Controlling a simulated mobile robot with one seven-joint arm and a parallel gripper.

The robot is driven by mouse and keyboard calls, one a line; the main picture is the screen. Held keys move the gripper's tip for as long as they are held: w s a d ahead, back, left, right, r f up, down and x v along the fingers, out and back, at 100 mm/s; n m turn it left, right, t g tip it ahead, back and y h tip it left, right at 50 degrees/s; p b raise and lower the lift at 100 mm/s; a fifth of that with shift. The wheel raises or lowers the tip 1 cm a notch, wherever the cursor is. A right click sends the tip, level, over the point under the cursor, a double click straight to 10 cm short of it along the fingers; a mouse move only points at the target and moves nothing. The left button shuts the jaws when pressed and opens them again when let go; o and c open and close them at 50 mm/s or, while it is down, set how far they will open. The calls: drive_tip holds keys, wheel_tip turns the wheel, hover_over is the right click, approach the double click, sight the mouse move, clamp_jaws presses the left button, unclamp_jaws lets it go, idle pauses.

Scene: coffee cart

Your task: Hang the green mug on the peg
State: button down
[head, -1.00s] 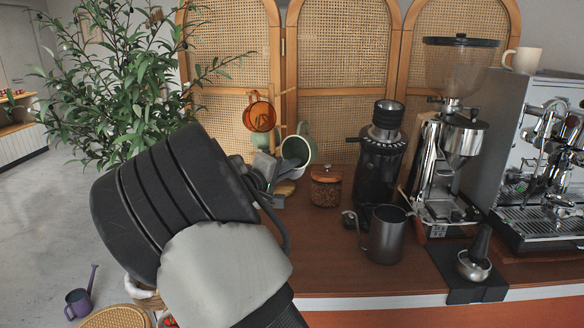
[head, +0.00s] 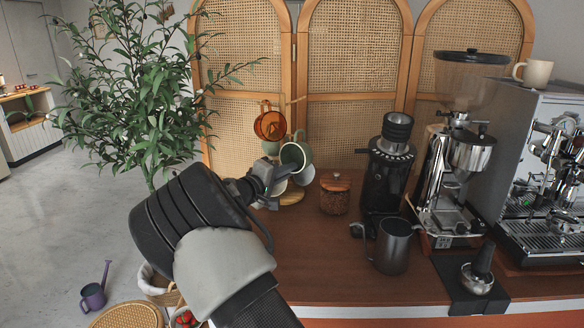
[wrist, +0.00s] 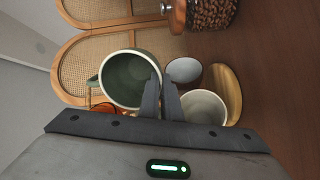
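The green mug (head: 296,155) is held up beside the mug tree in the head view, its pale-rimmed mouth toward the camera and its handle upward. In the wrist view the same mug (wrist: 127,80) has its dark green inside showing. My gripper (wrist: 161,82) has its fingers close together at the mug's rim, with the wall between them. A bare wooden peg (head: 295,101) sticks out to the right, above and apart from the mug. An orange mug (head: 270,124) hangs on the tree to the left. The tree's post is mostly hidden.
A coffee-bean jar (head: 335,194) and a metal pitcher (head: 393,246) stand right. A rattan screen (head: 352,55) rises close behind.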

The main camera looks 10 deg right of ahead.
drive_tip(key=shift+w+a+f+p, duration=0.1)
drive_tip(key=shift+w+a+p, duration=0.25)
drive_tip(key=shift+w+p, duration=0.5)
drive_tip(key=shift+w+a+f+b, duration=0.25)
drive_tip(key=shift+w+f+b, duration=0.25)
drive_tip(key=shift+b, duration=0.7)
drive_tip(key=c, duration=2)
unclamp_jaws()
drive_tip(key=shift+o, duration=0.5)
drive_tip(key=shift+s, duration=0.1)
drive_tip(key=shift+a, duration=0.1)
